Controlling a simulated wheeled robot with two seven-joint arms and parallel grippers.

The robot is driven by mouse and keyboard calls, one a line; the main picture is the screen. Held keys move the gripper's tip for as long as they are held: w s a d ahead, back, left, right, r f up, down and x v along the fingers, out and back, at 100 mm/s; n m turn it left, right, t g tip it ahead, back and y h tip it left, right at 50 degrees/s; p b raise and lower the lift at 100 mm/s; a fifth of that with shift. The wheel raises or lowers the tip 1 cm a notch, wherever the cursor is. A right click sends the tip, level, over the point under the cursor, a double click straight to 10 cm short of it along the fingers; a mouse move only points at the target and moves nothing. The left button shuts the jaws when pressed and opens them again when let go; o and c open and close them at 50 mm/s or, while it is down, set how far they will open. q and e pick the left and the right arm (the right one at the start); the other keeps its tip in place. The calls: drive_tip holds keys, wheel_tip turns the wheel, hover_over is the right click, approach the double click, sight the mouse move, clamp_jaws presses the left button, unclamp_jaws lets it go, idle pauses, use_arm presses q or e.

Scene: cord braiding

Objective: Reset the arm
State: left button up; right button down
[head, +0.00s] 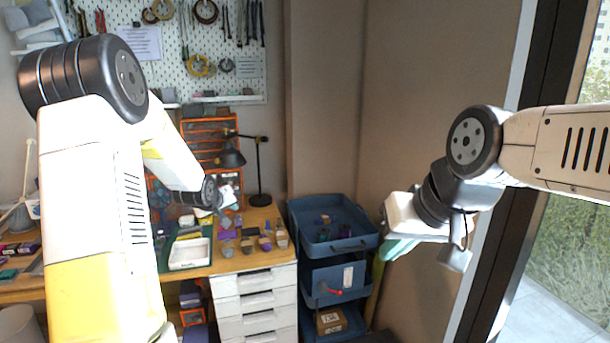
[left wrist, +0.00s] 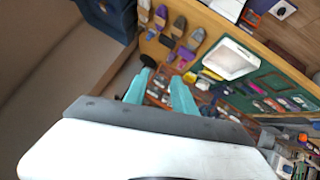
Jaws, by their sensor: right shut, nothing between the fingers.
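My left arm reaches forward on the left of the head view, and its gripper (head: 226,203) hangs over the workbench (head: 215,264). In the left wrist view the two teal fingers of this gripper (left wrist: 160,84) stand apart with nothing held between them. My right arm comes in from the right, bent, with its gripper (head: 396,249) in the air in front of the wall, right of the blue bins. Its teal fingers are shut and hold nothing. The right gripper is clear of the bench and the bins.
A white tray (head: 189,253) and several small purple and tan items lie on the bench. A black lamp (head: 262,170) stands behind them. Stacked blue bins (head: 336,246) stand right of the white drawers (head: 254,303). A window frame is close behind my right arm.

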use_arm(q)
drive_tip(key=s+d+r+m+g, duration=0.1)
drive_tip(key=s+d+r, duration=0.1)
drive_tip(key=s+r, duration=0.45)
drive_tip(key=s+d+r+m+g, duration=0.1)
drive_tip(key=s+d+r, duration=0.2)
drive_tip(key=s, duration=0.7)
drive_tip(key=s+d+r+m+g, duration=0.15)
drive_tip(key=s+r, duration=0.25)
drive_tip(key=s, duration=0.5)
drive_tip(key=s+d+m+h, duration=0.1)
drive_tip(key=s+d+m, duration=0.1)
drive_tip(key=s, duration=1.1)
drive_tip(key=shift+d+f+g+h, duration=0.25)
drive_tip(key=shift+d+g+h, duration=0.15)
drive_tip(key=shift+d, duration=0.35)
